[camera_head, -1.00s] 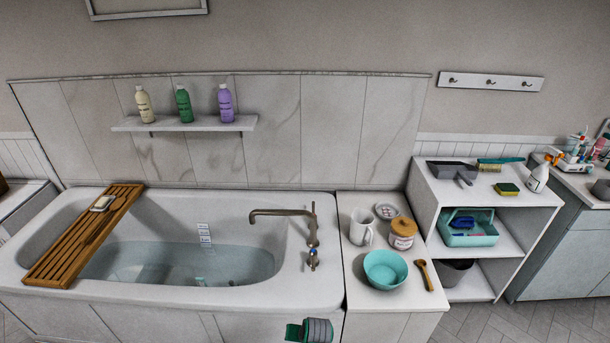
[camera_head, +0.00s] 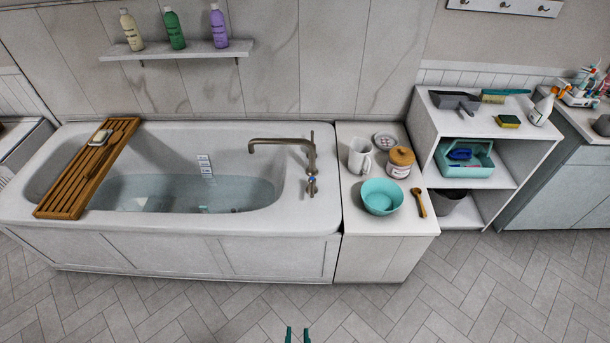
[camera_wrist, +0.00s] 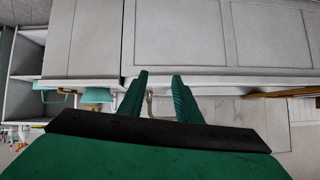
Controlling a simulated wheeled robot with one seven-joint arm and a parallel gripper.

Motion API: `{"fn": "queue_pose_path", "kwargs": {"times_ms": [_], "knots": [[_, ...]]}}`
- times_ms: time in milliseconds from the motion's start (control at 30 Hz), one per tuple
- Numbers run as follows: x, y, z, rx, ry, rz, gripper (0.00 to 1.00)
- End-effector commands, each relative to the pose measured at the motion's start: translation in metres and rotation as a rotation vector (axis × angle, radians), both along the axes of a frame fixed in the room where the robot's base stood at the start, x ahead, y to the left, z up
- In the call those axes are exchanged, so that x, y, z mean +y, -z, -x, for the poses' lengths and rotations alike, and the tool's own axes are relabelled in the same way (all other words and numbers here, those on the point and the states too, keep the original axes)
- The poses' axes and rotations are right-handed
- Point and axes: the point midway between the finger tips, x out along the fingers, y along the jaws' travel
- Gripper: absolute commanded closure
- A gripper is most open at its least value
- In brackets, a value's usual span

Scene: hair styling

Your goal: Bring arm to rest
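The rest of my arm is out of the head view.
A white counter (camera_head: 385,255) beside the tub holds a teal bowl (camera_head: 381,197), a mug (camera_head: 360,157), a jar (camera_head: 400,163) and a wooden spoon (camera_head: 419,203). A shelf unit (camera_head: 480,183) stands to the right. The tiled floor (camera_head: 450,290) in front is clear.

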Motion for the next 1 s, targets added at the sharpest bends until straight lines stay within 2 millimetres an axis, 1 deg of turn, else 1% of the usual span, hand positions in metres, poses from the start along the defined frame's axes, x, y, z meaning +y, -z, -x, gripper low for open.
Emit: {"fn": "queue_pose_path", "kwargs": {"times_ms": [33, 167, 267, 300, 367, 400, 500, 600, 700, 767, 1000], "knots": [[-0.002, -0.012, 0.018, -0.019, 0.002, 0.009, 0.69], [-0.008, -0.051, 0.050, -0.095, 0.004, 0.041, 0.69], [-0.012, -0.085, 0.073, -0.153, 0.003, 0.063, 0.69], [-0.014, -0.099, 0.082, -0.176, 0.001, 0.073, 0.69], [-0.016, -0.121, 0.094, -0.211, -0.002, 0.088, 0.69], [-0.017, -0.135, 0.101, -0.233, -0.005, 0.096, 0.69], [-0.019, -0.169, 0.116, -0.283, -0.013, 0.117, 0.69], [-0.021, -0.196, 0.126, -0.323, -0.020, 0.132, 0.69], [-0.022, -0.212, 0.132, -0.347, -0.026, 0.141, 0.69], [-0.022, -0.218, 0.133, -0.357, -0.027, 0.144, 0.69], [-0.022, -0.221, 0.134, -0.363, -0.029, 0.145, 0.69]]}}
